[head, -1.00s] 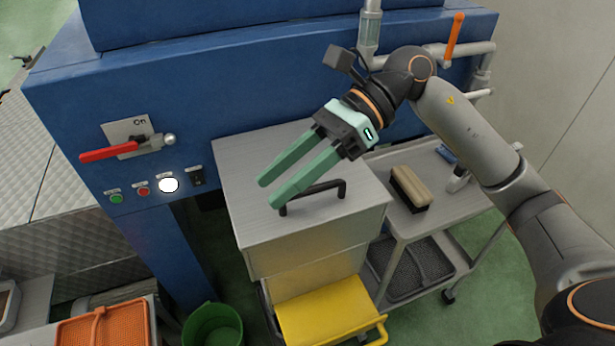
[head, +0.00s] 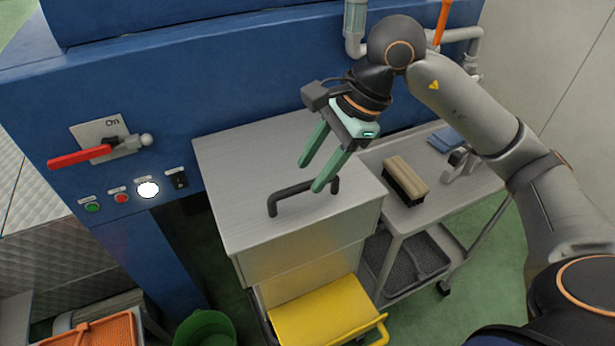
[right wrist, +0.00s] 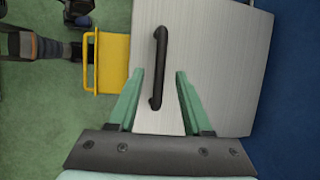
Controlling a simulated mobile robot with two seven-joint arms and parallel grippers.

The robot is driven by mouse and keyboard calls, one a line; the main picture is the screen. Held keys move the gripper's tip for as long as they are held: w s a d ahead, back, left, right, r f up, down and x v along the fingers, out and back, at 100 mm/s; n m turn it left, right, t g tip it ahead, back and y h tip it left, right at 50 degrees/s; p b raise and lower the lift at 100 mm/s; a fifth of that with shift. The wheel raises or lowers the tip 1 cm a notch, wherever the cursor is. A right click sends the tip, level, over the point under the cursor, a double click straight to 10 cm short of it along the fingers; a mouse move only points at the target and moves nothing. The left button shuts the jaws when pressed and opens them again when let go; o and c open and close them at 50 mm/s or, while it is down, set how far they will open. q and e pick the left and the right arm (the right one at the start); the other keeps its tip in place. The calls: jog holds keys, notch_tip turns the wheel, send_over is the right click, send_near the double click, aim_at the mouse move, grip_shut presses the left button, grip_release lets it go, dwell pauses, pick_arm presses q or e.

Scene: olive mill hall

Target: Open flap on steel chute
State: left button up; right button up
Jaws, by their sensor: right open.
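The steel chute is a box with a flat brushed-steel flap (head: 240,165) on top, lying closed. A black bar handle (head: 290,193) stands on the flap; it also shows in the right wrist view (right wrist: 159,60). My right gripper (head: 309,178), with green fingers, is open and empty above the flap, near the handle's right end. In the right wrist view the handle's near end lies in line with the gap between the fingers (right wrist: 158,72). Whether the fingertips are level with the handle cannot be told. My left gripper is in neither view.
A blue machine (head: 250,80) with a red lever (head: 80,157) and buttons stands behind. A yellow tray (head: 325,312) juts out below the chute. At right a steel cart (head: 440,208) holds a brush (head: 405,180). A green bucket (head: 207,328) stands on the floor.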

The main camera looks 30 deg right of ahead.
jog(key=shift+x, duration=1.5)
jog(key=shift+c, duration=0.2)
grip_shut()
